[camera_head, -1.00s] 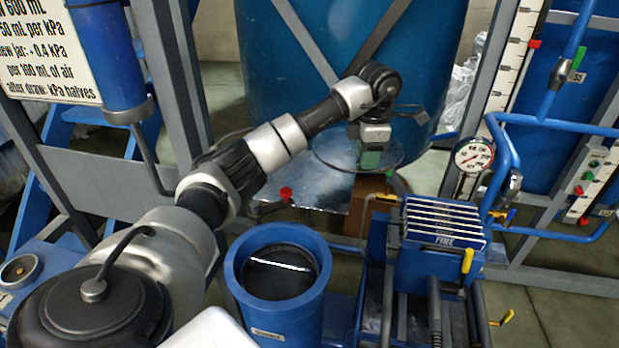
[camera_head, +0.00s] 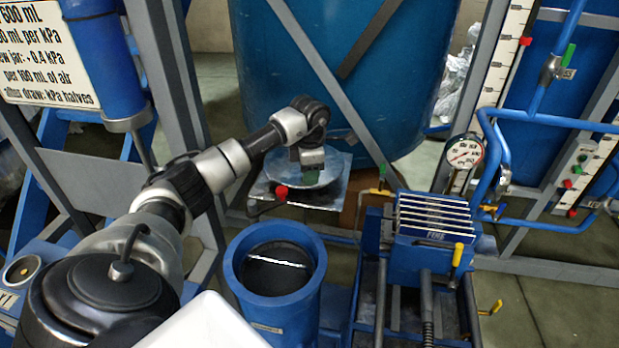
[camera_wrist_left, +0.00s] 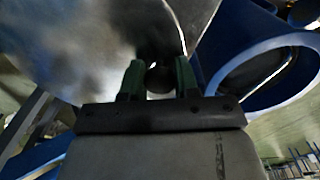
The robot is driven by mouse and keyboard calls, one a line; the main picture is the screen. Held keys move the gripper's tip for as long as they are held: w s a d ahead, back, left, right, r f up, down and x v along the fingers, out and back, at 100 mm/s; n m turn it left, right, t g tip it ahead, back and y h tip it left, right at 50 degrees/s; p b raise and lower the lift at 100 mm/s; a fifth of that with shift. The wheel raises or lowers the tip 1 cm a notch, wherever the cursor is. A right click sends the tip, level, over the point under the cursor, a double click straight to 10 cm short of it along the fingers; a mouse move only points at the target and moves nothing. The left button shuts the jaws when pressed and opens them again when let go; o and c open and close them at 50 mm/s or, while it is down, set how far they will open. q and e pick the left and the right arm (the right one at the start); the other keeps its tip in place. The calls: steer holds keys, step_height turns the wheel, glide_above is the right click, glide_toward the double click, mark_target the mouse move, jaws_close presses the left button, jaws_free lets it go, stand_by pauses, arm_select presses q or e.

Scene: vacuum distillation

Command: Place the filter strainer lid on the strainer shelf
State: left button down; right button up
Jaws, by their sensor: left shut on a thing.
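The filter strainer lid (camera_head: 279,168) is a round grey metal disc with a dark knob. My left gripper (camera_head: 311,181) points down and is shut on that knob. In the left wrist view the green fingertips (camera_wrist_left: 159,80) pinch the dark knob, and the lid (camera_wrist_left: 85,40) fills the upper left. In the head view the lid overlaps the shiny strainer shelf (camera_head: 326,203), a flat metal plate behind the strainer. I cannot tell whether the lid touches it. The blue strainer (camera_head: 237,268) stands open in front, with a dark inside. My right gripper is not in view.
A large blue tank (camera_head: 340,80) stands behind the shelf, with a diagonal grey brace in front. A red knob (camera_head: 281,192) sits at the shelf's front. To the right are a blue rack of white plates (camera_head: 435,215), a gauge (camera_head: 464,153) and blue pipes.

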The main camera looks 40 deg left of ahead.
arm_select(q)
step_height(320, 180, down, 3)
steer(key=shift+r+p, duration=0.2)
steer(key=shift+p, duration=0.1)
steer(key=c, duration=0.8)
jaws_free()
steer(key=shift+f, duration=0.1)
step_height(320, 180, up, 11)
steer(key=b, duration=0.2)
steer(key=shift+d+b, duration=0.1)
steer(key=shift+b, duration=0.3)
steer(key=shift+r, duration=0.6)
